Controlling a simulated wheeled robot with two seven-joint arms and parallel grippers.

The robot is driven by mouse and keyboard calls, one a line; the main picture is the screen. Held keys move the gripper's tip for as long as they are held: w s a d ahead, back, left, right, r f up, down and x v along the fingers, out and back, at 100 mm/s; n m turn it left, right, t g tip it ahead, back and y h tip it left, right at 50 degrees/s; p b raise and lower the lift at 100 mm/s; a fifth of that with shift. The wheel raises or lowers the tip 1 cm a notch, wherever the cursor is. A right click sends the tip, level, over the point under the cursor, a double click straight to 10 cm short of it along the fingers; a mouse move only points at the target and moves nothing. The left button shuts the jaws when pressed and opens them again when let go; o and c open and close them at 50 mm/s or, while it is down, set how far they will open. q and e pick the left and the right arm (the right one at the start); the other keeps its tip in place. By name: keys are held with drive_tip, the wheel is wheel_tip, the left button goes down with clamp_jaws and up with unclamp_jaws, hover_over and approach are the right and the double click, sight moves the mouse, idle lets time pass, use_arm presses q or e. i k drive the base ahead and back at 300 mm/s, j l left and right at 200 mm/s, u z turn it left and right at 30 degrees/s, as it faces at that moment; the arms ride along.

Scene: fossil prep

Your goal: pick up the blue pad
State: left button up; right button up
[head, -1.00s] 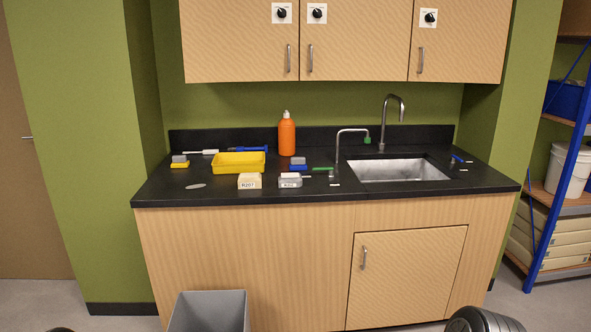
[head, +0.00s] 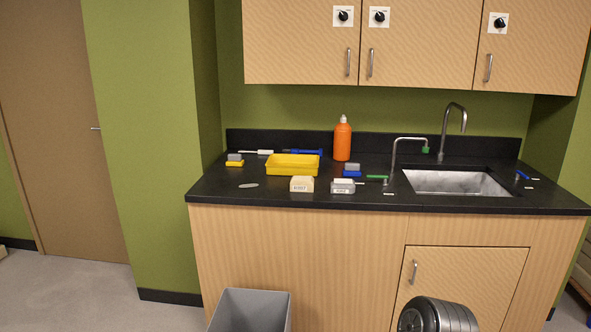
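The blue pad (head: 352,174) lies on the black countertop in the head view, behind a small white-and-grey box and left of the sink. It has a grey block-shaped upper part and a blue base. Nothing holds it. Neither gripper shows. Only a dark, rounded part of my own body is seen at the bottom right, well below the counter.
A yellow tray (head: 292,166), yellow pad (head: 235,162), orange bottle (head: 342,140), cream box (head: 302,185) and white-and-grey box (head: 343,187) share the black counter (head: 270,193). The sink (head: 458,183) is at right. A grey bin (head: 250,312) stands on the floor in front.

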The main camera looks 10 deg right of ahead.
sight(351, 169)
drive_tip(key=i+l+u, duration=0.2)
drive_tip(key=l+u, duration=0.15)
drive_tip(key=i+l+u, duration=0.1)
drive_tip(key=l+u, duration=0.25)
drive_tip(key=l, duration=0.25)
drive_tip(key=l+u, duration=0.3)
drive_tip(key=l, duration=0.85)
drive_tip(key=i+l+u, duration=0.1)
drive_tip(key=l, duration=0.6)
